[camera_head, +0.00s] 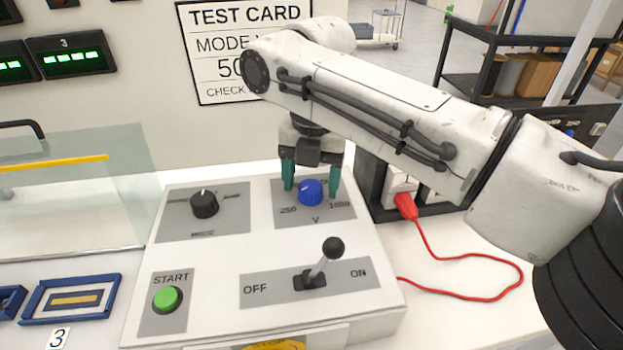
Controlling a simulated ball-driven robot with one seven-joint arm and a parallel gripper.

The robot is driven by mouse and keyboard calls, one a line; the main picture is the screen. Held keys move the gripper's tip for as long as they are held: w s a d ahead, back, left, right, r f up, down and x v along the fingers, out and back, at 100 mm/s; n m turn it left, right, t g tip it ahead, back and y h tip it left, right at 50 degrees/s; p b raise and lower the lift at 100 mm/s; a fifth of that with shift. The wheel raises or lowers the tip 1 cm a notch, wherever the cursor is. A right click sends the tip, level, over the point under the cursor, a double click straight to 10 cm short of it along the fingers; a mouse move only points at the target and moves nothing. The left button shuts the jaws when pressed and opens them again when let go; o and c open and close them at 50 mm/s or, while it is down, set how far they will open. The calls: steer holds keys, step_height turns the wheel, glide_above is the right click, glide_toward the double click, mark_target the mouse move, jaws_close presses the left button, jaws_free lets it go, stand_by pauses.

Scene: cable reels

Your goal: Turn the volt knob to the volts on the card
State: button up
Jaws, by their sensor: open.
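The blue volt knob (311,192) sits on a grey plate at the upper right of the white control box (212,272). The plate reads 250 at left, 1000 at right and V below. The knob's upper label is mostly hidden by my gripper, and its pointer setting is hard to read. My gripper (311,188) points down with green fingers apart on either side of the knob, and I cannot tell whether they touch it. The test card (245,95) on the wall reads TEST CARD, MODE and a number starting with 50; my arm covers the rest.
The box also bears a black mode knob (204,204), a green START button (167,299) and an OFF/ON lever (331,252). A red plug (405,206) with its cable lies to the right. A clear cover (70,195) and blue frames (75,298) stand left.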

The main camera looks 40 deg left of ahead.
steer(key=shift+f, duration=0.15)
steer(key=shift+c, duration=0.2)
steer(key=c, duration=1)
steer(key=shift+p, duration=0.35)
